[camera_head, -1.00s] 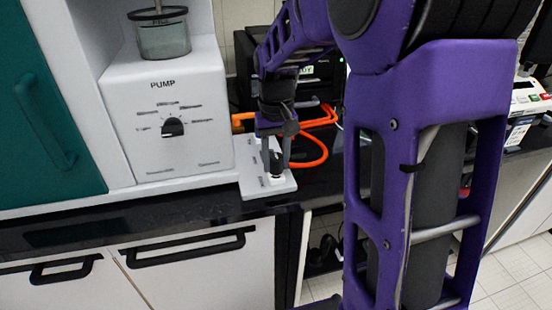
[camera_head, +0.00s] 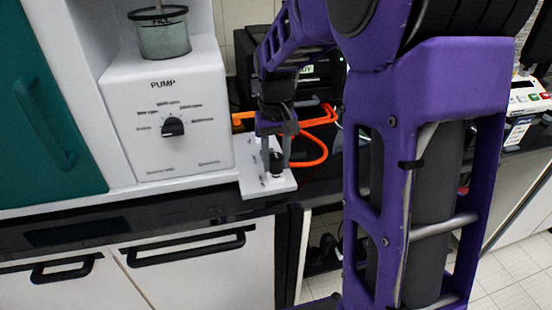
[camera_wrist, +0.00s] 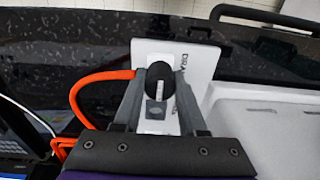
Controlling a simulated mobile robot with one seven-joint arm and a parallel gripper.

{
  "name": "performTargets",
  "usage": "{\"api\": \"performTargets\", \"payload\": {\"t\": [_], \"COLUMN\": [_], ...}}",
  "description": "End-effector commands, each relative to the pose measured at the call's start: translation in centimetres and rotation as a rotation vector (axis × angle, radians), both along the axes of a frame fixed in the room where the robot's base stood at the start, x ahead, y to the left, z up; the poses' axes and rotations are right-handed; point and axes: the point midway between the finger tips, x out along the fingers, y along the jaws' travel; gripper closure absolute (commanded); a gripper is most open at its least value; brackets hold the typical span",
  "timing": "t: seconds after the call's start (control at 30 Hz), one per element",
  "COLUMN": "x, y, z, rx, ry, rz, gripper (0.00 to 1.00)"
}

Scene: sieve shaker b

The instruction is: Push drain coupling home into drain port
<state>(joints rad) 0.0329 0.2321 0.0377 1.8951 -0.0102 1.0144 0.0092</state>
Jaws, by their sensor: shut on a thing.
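A white plate (camera_head: 256,182) with dark lettering, which reads in part "DRAIN" in the wrist view (camera_wrist: 198,62), lies on the dark counter near its front edge. My gripper (camera_head: 277,160) points down over the plate, its two grey fingers shut on a dark rounded piece, the drain coupling (camera_head: 277,168). In the wrist view the coupling (camera_wrist: 160,78) shows as a black round top with a pale strip, between the fingers. The drain port is hidden beneath the coupling and fingers. I cannot tell how deep the coupling sits.
An orange hose (camera_head: 318,148) loops on the counter behind and right of the plate; it also passes left of my gripper in the wrist view (camera_wrist: 88,88). The white pump housing (camera_head: 165,115) stands left of the plate. A black device (camera_head: 318,80) stands behind my arm.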

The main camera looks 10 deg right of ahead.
Motion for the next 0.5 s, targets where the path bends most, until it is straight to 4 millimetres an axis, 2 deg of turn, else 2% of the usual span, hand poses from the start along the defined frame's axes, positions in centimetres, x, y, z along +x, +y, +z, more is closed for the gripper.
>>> {"api": "performTargets", "payload": {"t": [0.4, 0.43, 0.5], "x": [0.01, 0.03, 0.04], "y": [0.0, 0.0, 0.0], "z": [-0.85, -0.73, -0.7], "rx": [0.0, 0.0, 0.0], "ry": [-0.001, -0.001, -0.002], "rz": [0.0, 0.0, 0.0], "gripper": [1.0, 0.54, 0.41]}}
